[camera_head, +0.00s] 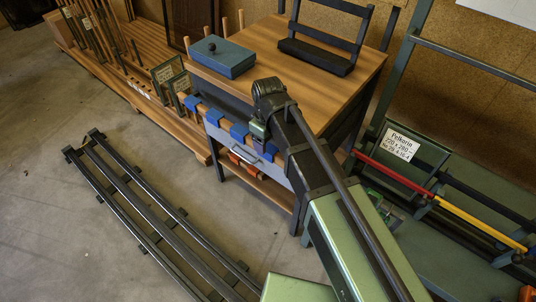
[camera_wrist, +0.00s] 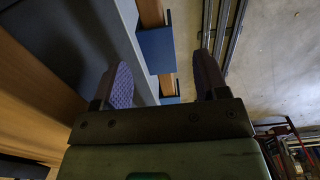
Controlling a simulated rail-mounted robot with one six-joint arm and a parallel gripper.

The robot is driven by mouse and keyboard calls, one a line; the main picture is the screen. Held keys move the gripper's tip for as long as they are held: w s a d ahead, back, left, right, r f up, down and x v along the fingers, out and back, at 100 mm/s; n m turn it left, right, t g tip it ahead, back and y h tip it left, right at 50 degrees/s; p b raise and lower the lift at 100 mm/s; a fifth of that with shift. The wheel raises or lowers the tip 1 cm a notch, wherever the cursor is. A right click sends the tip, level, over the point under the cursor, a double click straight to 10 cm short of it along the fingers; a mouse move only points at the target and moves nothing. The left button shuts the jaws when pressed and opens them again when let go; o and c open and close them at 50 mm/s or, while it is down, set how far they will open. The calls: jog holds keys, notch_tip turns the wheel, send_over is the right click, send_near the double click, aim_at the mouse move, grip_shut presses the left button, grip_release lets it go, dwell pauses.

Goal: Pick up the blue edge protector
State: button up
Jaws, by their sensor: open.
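Several blue edge protectors sit in a row along the front of the wooden table, among them one at the left end (camera_head: 192,102), one in the middle (camera_head: 239,131) and one at the right (camera_head: 263,149). In the wrist view a blue edge protector (camera_wrist: 155,51) shows on a wooden piece, between the lines of my two fingers. Another blue piece (camera_wrist: 168,84) shows lower down. My gripper (camera_wrist: 165,80) is open with nothing between its purple-padded fingers. In the head view my wrist is just above the right end of the row, and the fingertips are hidden.
The wooden table (camera_head: 345,75) carries a blue box (camera_head: 222,57) with a black knob and a dark frame (camera_head: 318,58). A dark slatted rack (camera_head: 150,215) lies on the floor at left. A green rack with red and yellow bars (camera_head: 465,215) stands at right.

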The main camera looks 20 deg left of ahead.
aim_at(268, 147)
notch_tip(268, 147, down, 4)
jog(key=b, duration=0.3)
jog(key=shift+w+f, duration=0.1)
jog(key=shift+f, duration=0.15)
jog(key=shift+r, duration=0.2)
jog(key=c, duration=1)
notch_tip(268, 147, up, 20)
jog(key=p, duration=2)
